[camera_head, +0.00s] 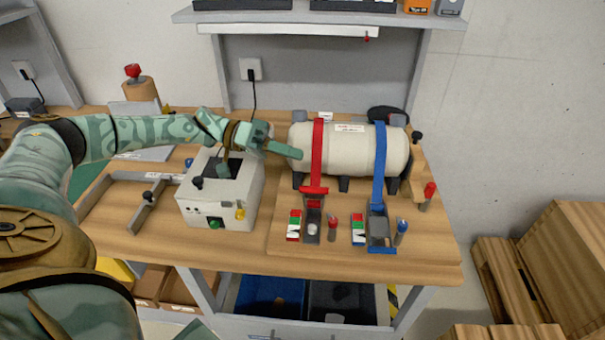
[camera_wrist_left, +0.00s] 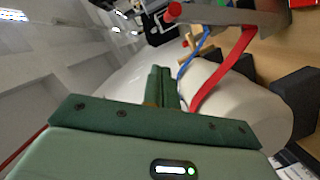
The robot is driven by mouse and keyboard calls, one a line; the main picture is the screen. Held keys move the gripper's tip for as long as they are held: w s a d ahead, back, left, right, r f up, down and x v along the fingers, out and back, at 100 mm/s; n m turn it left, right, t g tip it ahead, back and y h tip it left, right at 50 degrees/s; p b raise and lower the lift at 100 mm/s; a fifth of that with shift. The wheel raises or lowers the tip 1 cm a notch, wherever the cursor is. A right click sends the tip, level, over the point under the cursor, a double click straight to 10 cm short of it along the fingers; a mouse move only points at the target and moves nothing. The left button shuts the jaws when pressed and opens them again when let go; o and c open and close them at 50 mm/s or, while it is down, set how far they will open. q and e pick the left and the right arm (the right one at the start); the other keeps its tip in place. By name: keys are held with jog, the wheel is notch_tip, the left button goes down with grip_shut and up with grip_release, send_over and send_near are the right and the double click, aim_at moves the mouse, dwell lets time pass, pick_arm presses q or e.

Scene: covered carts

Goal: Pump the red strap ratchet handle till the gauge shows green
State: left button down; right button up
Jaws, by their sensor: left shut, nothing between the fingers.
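The red strap (camera_head: 317,155) runs over a white cylindrical tank (camera_head: 345,145) and down to its ratchet at the front of the bench. The red ratchet handle (camera_head: 314,191) shows at the strap's lower end. A gauge (camera_head: 294,226) with green, white and red bands stands left of that ratchet; its reading is too small to tell. My left gripper (camera_head: 298,153) is shut and empty at the tank's left end, above and left of the ratchet. In the left wrist view its shut fingers (camera_wrist_left: 162,88) point toward the tank (camera_wrist_left: 240,105) and red strap (camera_wrist_left: 222,72). My right gripper is not in view.
A blue strap (camera_head: 380,155) with its own ratchet (camera_head: 378,230) and gauge (camera_head: 358,230) sits to the right. A white box device (camera_head: 222,195) stands left, under my left forearm. A shelf (camera_head: 320,18) crosses the back. Wooden crates (camera_head: 560,260) stand at right.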

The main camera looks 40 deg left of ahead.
pick_arm(q)
jog(key=d+f, duration=0.1)
jog(key=s+d+f, duration=0.1)
jog(key=d, duration=0.1)
jog(key=d+f, duration=0.1)
jog(key=shift+s+d, duration=0.25)
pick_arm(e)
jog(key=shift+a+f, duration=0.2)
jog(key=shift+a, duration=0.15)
pick_arm(q)
jog(key=shift+f, duration=0.1)
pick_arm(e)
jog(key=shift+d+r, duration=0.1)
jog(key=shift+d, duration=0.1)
